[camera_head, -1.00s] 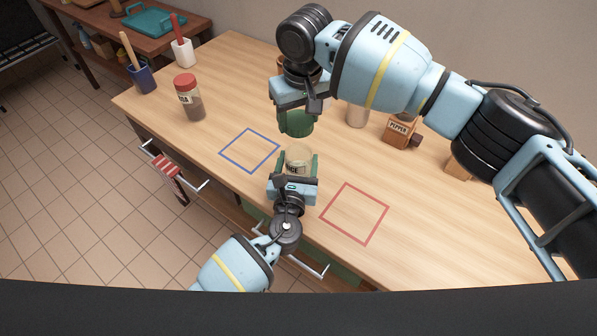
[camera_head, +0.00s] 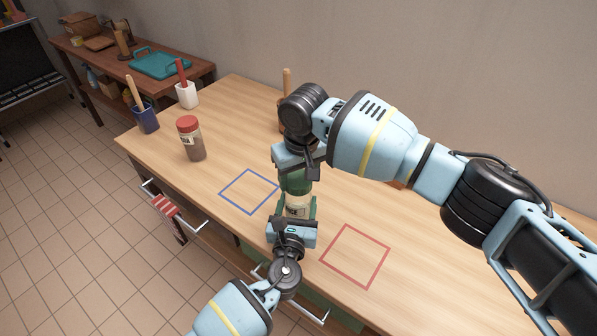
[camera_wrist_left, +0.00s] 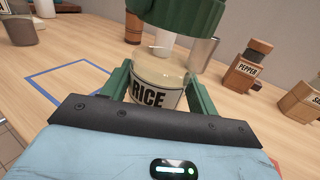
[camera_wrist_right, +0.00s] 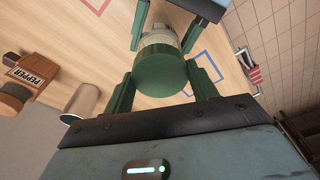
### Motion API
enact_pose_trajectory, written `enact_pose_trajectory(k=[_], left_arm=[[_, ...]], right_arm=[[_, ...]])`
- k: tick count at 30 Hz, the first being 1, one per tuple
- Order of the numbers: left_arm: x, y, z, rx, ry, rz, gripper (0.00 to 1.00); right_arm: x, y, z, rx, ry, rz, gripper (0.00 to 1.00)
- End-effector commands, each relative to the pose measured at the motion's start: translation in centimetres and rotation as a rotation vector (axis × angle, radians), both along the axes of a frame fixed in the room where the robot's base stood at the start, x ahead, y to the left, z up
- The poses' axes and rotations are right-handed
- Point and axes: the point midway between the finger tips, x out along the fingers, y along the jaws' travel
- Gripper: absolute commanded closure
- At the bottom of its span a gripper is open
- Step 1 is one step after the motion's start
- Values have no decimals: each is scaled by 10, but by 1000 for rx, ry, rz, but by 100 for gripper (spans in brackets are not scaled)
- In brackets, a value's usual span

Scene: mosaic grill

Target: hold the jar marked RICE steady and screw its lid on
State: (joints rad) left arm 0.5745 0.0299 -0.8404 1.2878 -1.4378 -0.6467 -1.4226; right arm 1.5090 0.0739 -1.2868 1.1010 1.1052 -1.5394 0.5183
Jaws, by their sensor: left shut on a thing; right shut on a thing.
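The jar marked RICE (camera_wrist_left: 152,92) stands upright on the table between the fingers of my left gripper (camera_head: 297,212), which is shut on it. It also shows in the head view (camera_head: 298,206). The green lid (camera_wrist_right: 162,75) is held from above by my right gripper (camera_head: 297,180), which is shut on it. In the head view the lid is at the top of the jar.
A red-lidded jar (camera_head: 191,140) stands to the left. A blue outlined square (camera_head: 249,191) and a red one (camera_head: 355,256) mark the table on either side. A pepper box (camera_wrist_left: 245,72) and a metal cup (camera_wrist_right: 82,103) stand behind the jar.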

Motion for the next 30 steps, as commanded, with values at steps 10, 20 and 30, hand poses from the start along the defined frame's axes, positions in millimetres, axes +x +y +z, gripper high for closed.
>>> enact_pose_trajectory(k=[10,20,30], left_arm=[[0,0,-1,0,1,0,82],[0,0,-1,0,1,0,82],[0,0,-1,1,1,0,82]], right_arm=[[0,0,0,0,0,0,64],[0,0,-12,1,2,0,64],[0,0,-18,1,0,1,64]])
